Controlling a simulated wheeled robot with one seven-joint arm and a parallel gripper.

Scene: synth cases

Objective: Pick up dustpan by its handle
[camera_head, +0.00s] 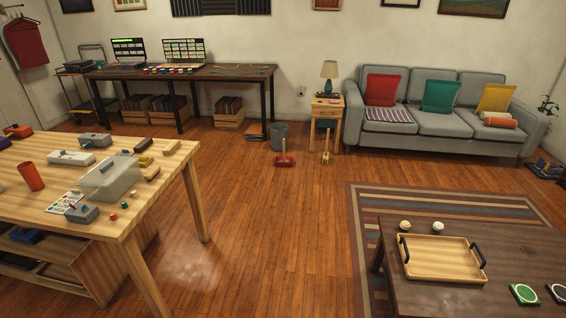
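A small red dustpan (284,161) sits on the wooden floor in the middle of the room, in front of a grey bin. Its handle (284,146) appears to stand upright from the pan. It is far from the camera, so fine detail is hard to tell. A small brush with a light wooden handle (326,150) stands on the floor to its right, apart from it. My gripper is not in this view.
The grey bin (279,131) is behind the dustpan, with a side table (327,108) to the right. A wooden workbench (160,200) fills the left. A dark low table (430,296) and striped rug (450,193) are at right. The floor between (270,240) is clear.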

